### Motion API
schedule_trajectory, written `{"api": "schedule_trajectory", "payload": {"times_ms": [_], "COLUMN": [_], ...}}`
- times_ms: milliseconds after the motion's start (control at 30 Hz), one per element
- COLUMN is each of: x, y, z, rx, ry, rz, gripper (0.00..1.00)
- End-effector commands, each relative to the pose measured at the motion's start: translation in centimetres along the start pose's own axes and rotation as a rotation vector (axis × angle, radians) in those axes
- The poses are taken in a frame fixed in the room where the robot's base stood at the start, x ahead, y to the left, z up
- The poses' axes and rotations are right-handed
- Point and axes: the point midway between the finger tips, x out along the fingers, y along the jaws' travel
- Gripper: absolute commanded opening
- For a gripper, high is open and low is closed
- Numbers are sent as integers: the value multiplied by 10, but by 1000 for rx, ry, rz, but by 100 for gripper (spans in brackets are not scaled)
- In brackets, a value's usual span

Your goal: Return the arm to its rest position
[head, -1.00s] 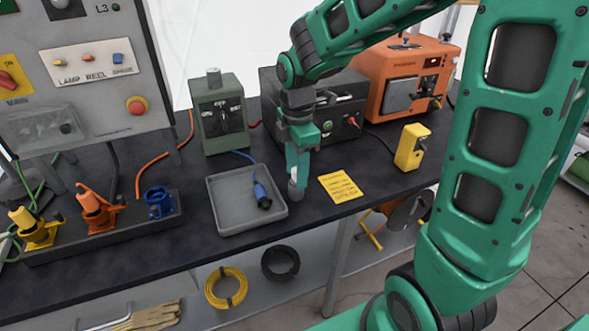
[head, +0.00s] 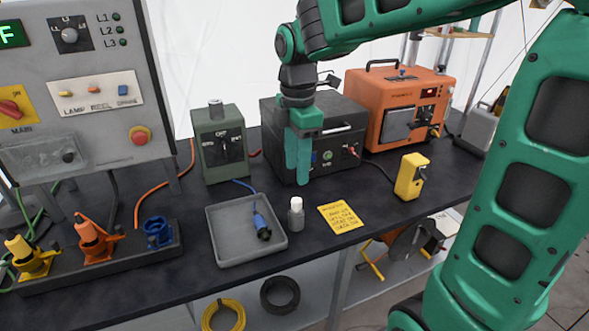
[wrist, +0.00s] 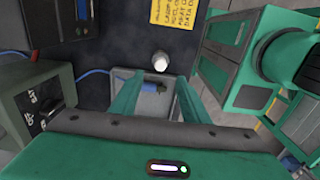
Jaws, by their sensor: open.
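My green arm reaches in from the right of the head view. My gripper (head: 300,182) points down above the workbench, in front of the dark box. In the wrist view my gripper (wrist: 152,98) has its two fingers apart with nothing held between them. A small grey bottle with a white cap (head: 296,214) stands upright on the bench below the gripper, apart from it. The bottle also shows in the wrist view (wrist: 160,62), beyond the fingertips.
A grey tray (head: 222,248) holds a blue plug (head: 262,227). A green meter box (head: 219,145), a dark box (head: 338,120), an orange unit (head: 397,88), a yellow device (head: 411,176) and a yellow note (head: 340,218) are on the bench. A control panel (head: 90,150) stands at left.

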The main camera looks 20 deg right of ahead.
Motion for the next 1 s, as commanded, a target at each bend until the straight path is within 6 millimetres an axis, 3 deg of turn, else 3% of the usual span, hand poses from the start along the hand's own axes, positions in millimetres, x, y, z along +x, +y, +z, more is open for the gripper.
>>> {"api": "schedule_trajectory", "payload": {"times_ms": [367, 467, 667, 800, 1000], "x": [0, 1, 7, 16, 36], "y": [-1, -7, -51, -97, -167], "z": [1, 11, 69, 112, 154], "rx": [7, 79, 544, 977, 1572], "ry": [-1, -5, -25, -31, -24], "rz": [0, 0, 7, 13, 8], "gripper": [42, 42, 42, 42, 42]}}
